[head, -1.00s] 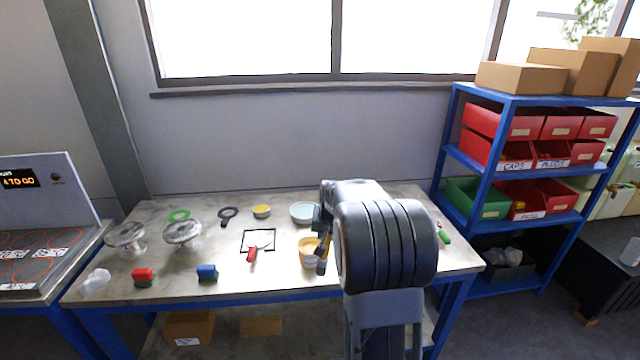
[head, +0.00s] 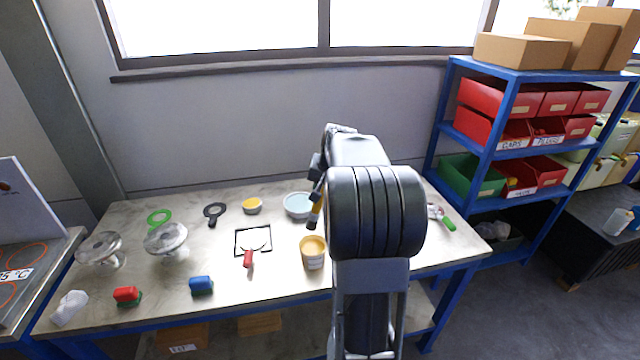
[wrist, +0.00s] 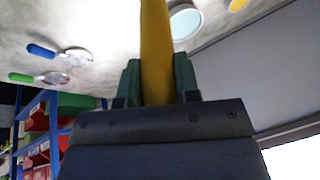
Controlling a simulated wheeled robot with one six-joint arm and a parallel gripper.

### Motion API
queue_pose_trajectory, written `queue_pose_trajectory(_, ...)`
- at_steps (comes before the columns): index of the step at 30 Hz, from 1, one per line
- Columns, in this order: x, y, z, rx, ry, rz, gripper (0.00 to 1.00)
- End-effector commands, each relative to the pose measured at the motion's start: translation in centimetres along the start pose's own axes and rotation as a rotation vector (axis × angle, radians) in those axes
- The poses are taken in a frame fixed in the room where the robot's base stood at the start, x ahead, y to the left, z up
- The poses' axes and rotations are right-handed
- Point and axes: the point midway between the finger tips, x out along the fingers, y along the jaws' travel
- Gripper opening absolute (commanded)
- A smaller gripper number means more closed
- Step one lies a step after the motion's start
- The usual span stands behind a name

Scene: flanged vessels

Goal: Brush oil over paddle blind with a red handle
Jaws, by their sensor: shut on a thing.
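The paddle blind with a red handle (head: 248,259) lies on the table, its pale disc inside a black square outline (head: 237,242). My gripper (head: 316,190) is shut on a brush (head: 315,213) with a yellow handle. The handle (wrist: 155,50) stands between the green fingers in the wrist view. In the head view the brush's dark lower end hangs just above and behind a tub (head: 313,259) with yellow contents, apart from it in the picture. My arm hides part of the gripper. The paddle blind is out of the wrist view.
Flanged vessels (head: 166,238) stand at left. A pale blue bowl (head: 297,205), yellow dish (head: 252,205) and black ring paddle (head: 214,211) lie behind. Green-handled (wrist: 38,78) and blue-handled (wrist: 42,51) paddles lie at right.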

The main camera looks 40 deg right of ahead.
Motion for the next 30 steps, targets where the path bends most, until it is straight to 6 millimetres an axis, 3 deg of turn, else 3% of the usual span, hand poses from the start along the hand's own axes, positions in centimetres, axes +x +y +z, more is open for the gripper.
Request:
queue_pose_trajectory(11,2.5,0.9,0.7,0.004,0.000,0.002,0.06)
queue_pose_trajectory(30,8.5,2.2,2.8,0.000,0.000,0.001,0.06)
